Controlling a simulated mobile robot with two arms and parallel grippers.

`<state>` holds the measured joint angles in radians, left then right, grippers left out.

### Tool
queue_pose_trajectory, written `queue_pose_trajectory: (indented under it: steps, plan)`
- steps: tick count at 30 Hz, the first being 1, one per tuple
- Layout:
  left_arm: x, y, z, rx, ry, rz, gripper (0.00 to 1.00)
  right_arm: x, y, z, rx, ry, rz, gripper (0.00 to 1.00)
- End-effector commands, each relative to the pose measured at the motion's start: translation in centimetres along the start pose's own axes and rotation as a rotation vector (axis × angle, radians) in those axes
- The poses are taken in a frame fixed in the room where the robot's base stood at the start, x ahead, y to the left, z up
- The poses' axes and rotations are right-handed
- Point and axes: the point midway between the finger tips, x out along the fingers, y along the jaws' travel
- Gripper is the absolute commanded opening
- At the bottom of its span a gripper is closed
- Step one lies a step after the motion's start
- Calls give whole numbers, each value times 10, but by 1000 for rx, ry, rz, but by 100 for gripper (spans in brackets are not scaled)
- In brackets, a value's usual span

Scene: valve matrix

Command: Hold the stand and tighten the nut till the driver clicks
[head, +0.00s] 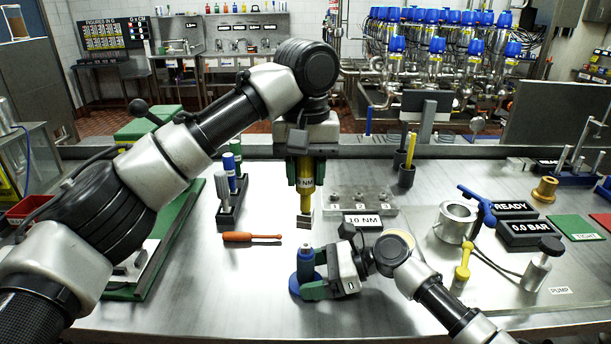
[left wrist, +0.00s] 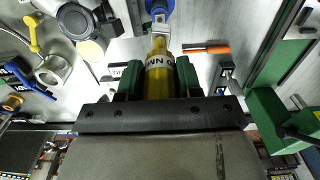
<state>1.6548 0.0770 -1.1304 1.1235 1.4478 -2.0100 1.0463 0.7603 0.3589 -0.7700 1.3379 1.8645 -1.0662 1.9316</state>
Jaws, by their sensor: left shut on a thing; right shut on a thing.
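My left gripper (head: 305,180) is shut on a yellow driver with an NM label (head: 305,199), pointing down. The driver also shows in the left wrist view (left wrist: 158,68) between the green fingers. Its metal socket end is above the blue stand (head: 305,262), and a small gap seems to separate them in the head view. My right gripper (head: 318,287) is shut on the stand, which is upright on the bench. The stand also shows in the left wrist view (left wrist: 161,9), by the driver's tip. I cannot make out the nut clearly.
An orange-handled screwdriver (head: 252,237) lies left of the stand. A dark rack (head: 232,203) with upright tools stands behind it. A 10 NM sign (head: 362,220) and a numbered clear block (head: 360,198) are at the back. A plate with pump parts (head: 520,290) is at right.

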Motion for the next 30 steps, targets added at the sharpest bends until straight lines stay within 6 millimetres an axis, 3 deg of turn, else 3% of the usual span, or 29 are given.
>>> queue_pose_trajectory:
  steps: [11,12,16,25,30]
  plan:
    - [0,0,0,1,0,0,2,0,0,-1,2,2,2,63]
    - [0,0,0,1,0,0,2,0,0,-1,2,2,2,82]
    - [0,0,0,1,0,0,2,0,0,-1,1,2,1,100]
    - [0,0,0,0,0,0,2,-5,0,0,1,1,-1,100]
    - [0,0,0,0,0,0,2,-32,0,-1,1,3,-3,100]
